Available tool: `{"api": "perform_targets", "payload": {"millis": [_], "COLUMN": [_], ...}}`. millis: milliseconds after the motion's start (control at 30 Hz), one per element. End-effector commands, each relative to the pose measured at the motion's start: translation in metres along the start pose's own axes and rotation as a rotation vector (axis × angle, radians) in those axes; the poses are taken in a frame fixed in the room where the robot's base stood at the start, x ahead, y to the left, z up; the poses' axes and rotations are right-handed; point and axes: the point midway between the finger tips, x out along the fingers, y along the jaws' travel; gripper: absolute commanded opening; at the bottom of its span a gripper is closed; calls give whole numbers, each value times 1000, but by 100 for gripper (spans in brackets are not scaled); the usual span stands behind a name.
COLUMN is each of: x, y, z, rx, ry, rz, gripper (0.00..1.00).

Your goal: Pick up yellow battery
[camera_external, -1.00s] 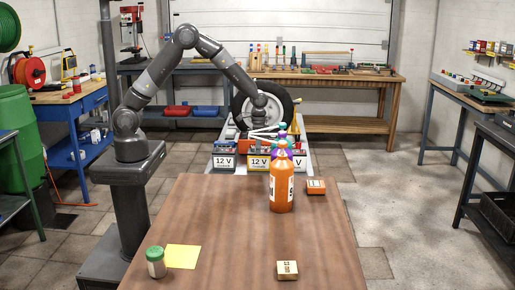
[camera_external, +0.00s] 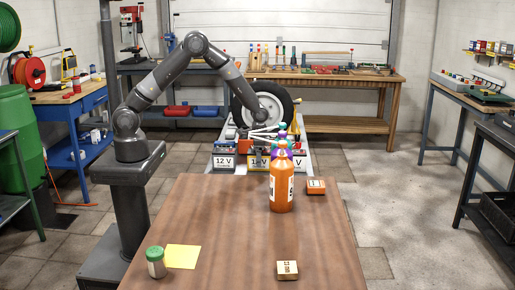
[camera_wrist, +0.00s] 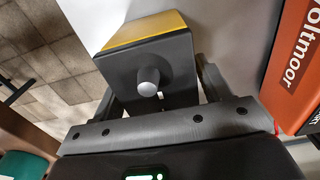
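The yellow battery (camera_external: 262,163) stands in the middle of the front row of batteries, beyond the table. My gripper (camera_external: 259,149) is down at it, and part of its 12 V label is covered. In the wrist view the battery's dark top with a grey round post (camera_wrist: 149,82) and yellow edge (camera_wrist: 144,28) sits between the fingers of my gripper (camera_wrist: 160,92). The fingers stand spread on both sides of it. A narrow light gap shows on the right side; contact on the left cannot be told.
An orange-red battery marked Voltmoor (camera_wrist: 297,65) is close on the right in the wrist view. Another 12 V battery (camera_external: 223,162) stands left of the yellow one. An orange bottle (camera_external: 281,187) on the table (camera_external: 230,235) partly hides the right battery. A wheel (camera_external: 262,100) stands behind.

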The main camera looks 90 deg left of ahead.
Motion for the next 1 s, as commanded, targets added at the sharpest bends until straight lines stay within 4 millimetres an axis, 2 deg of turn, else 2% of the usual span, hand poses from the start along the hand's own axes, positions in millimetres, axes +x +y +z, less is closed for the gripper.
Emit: {"api": "perform_targets", "payload": {"millis": [67, 833, 1000], "x": [0, 0, -1], "y": [0, 0, 0], "z": [0, 0, -1], "rx": [0, 0, 0], "ry": [0, 0, 2], "rz": [0, 0, 0], "gripper": [64, 1, 1]}}
